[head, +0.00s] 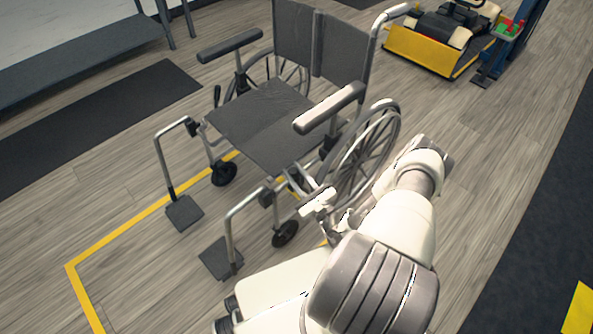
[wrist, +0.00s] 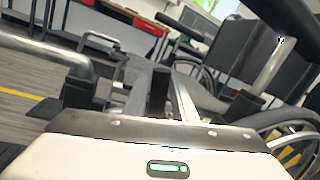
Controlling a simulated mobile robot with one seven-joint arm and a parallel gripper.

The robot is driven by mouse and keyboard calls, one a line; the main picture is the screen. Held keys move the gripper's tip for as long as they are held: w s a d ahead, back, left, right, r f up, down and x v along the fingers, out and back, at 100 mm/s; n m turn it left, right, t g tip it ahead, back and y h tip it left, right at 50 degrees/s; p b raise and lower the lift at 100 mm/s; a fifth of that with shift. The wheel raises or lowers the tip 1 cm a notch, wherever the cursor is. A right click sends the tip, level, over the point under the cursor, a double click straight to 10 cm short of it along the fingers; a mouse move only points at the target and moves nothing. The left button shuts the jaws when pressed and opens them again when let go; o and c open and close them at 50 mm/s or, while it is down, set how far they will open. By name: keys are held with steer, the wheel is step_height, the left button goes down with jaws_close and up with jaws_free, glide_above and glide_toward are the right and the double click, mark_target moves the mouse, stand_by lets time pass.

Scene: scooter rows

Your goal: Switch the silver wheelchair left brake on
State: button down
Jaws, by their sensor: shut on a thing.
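The silver wheelchair (head: 262,120) stands with its dark seat and back, its footrests toward the lower left. My gripper (head: 316,203) is low at the wheelchair's left side, in front of the near large wheel (head: 368,150) and below the near armrest (head: 328,108). In the wrist view, my gripper (wrist: 160,95) has its fingers closed around a dark upright piece, the black grip of the left brake lever (wrist: 159,88). The lever's lower part and pivot are hidden. The opposite brake lever (head: 217,95) stands upright with a black tip.
The near front caster (head: 286,233) and footrest (head: 221,258) are close to my arm. A yellow floor line (head: 130,225) runs around the chair's front. A yellow scooter (head: 430,48) stands at the back right. Open floor (head: 490,150) lies to the right.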

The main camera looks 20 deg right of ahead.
steer(key=shift+s+a+f+n, duration=0.2)
steer(key=shift+a+n, duration=0.1)
steer(key=shift+a, duration=0.05)
steer(key=c, duration=1.5)
jaws_free()
steer(key=shift+o, duration=0.2)
steer(key=shift+d, duration=0.15)
